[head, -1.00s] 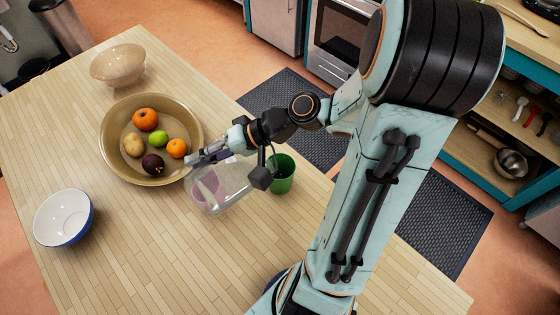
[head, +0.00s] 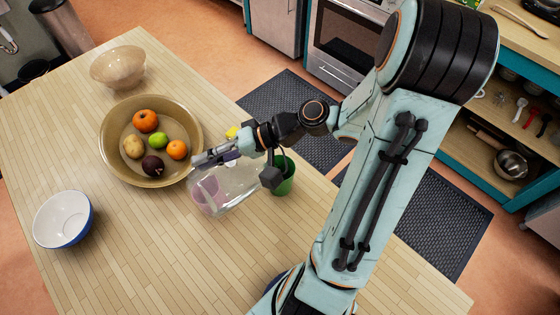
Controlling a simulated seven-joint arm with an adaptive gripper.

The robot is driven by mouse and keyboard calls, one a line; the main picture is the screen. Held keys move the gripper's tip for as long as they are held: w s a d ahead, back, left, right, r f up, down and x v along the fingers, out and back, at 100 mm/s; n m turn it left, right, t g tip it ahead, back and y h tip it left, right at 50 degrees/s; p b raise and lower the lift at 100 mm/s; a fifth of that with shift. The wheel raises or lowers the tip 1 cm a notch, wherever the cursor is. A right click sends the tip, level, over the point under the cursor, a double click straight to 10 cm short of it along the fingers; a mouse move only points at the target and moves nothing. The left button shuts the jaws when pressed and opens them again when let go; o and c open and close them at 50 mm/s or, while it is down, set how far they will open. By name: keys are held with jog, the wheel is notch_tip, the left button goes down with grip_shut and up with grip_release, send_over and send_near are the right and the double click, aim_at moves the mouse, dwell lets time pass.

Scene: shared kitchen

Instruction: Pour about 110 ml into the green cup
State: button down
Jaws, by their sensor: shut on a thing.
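My gripper (head: 218,155) is shut on a clear jug (head: 238,188) and holds it over the table. The jug looks tilted, and pinkish-purple liquid (head: 208,192) shows toward its left end. The green cup (head: 287,184) stands upright on the table, just right of the jug. Part of the cup is hidden behind my gripper and wrist parts. The jug's right end is close to the cup, but its mouth is hard to make out. I see no clear stream, and the level inside the cup cannot be seen.
A tan bowl of fruit (head: 112,166) stands left of my gripper. A beige bowl (head: 118,68) is behind it, and a blue-and-white bowl (head: 62,222) is at the left. A small yellow thing (head: 232,132) shows behind my gripper. The front tabletop is clear.

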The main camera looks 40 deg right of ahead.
aim_at(188, 175)
jog(key=shift+s+d+r+y+b, duration=0.1)
jog(key=shift+d+r+y+b, duration=0.15)
jog(key=shift+d+b, duration=0.25)
jog(key=shift+s+d+r+y+b, duration=0.1)
jog(key=shift+d+r+y+b, duration=0.2)
jog(key=shift+d, duration=0.3)
dwell(1.0)
jog(key=a+h, duration=0.2)
jog(key=a, duration=0.1)
jog(key=a+g+h, duration=0.1)
jog(key=a, duration=0.1)
jog(key=shift+w+f+n, duration=0.2)
jog(key=shift+w+n, duration=0.2)
jog(key=shift+w+a+f+h, duration=0.1)
jog(key=shift+a+f+h, duration=0.35)
jog(key=shift+h, duration=0.2)
jog(key=shift+a, duration=0.15)
dwell(0.8)
jog(key=shift+w+a+f+n+g+h+p, duration=0.1)
jog(key=shift+a+f+n+g+h+p, duration=0.3)
jog(key=shift+h, duration=0.3)
jog(key=w+a+f+n+g+h+p, duration=0.1)
jog(key=a+f+h+p, duration=0.2)
jog(key=a+f+h, duration=0.3)
jog(key=shift+a+f+g+h, duration=0.15)
jog(key=shift+f+g+h, duration=0.25)
jog(key=shift+f+h, duration=0.65)
